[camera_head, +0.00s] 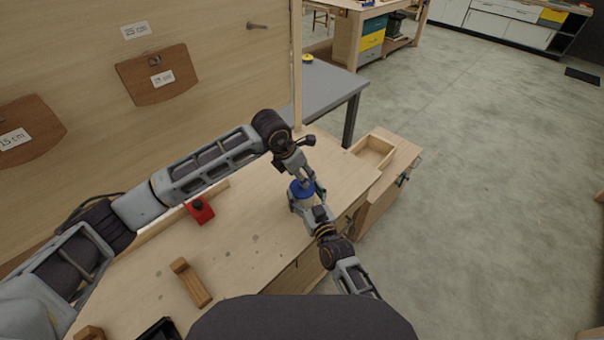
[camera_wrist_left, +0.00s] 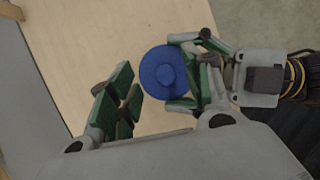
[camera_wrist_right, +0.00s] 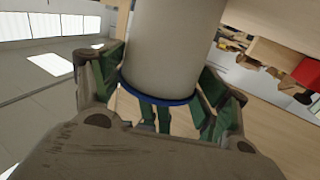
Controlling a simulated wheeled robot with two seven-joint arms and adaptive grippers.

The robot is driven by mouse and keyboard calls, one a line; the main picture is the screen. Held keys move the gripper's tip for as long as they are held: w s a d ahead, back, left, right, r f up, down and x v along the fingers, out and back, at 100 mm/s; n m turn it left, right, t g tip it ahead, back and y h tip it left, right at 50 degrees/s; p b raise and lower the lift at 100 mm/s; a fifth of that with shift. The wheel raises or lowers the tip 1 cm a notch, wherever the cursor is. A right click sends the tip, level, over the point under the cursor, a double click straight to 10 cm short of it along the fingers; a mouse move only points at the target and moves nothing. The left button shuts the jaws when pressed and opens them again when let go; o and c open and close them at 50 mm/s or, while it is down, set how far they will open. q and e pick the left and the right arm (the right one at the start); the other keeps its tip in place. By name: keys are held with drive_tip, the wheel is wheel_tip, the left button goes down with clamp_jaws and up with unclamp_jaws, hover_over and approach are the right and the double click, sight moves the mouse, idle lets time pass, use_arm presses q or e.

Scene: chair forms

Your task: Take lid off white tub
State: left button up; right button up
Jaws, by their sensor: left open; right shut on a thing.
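The white tub (camera_wrist_right: 175,40) stands near the right edge of the wooden bench, with its blue lid (camera_head: 301,189) on top. In the right wrist view the lid's rim (camera_wrist_right: 157,97) lies against the tub. My right gripper (camera_head: 308,203) is shut on the tub from the side, with green pads on both sides of it. My left gripper (camera_head: 302,180) is open above the lid. In the left wrist view its fingers stand apart on either side of the round lid (camera_wrist_left: 164,73), with a clear gap on the left. Contact on the right is unclear.
A red object (camera_head: 200,210) and a wooden block (camera_head: 190,283) rest on the bench (camera_head: 235,240) to the left. An open wooden tray (camera_head: 373,153) lies beyond the tub. A board wall (camera_head: 200,40) stands behind.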

use_arm(q)
drive_tip(key=v, duration=1.1)
use_arm(e)
drive_tip(key=shift+r, duration=0.15)
use_arm(q)
drive_tip(key=shift+d, duration=0.15)
use_arm(e)
drive_tip(key=o, duration=1.5)
drive_tip(key=shift+v, duration=5.95)
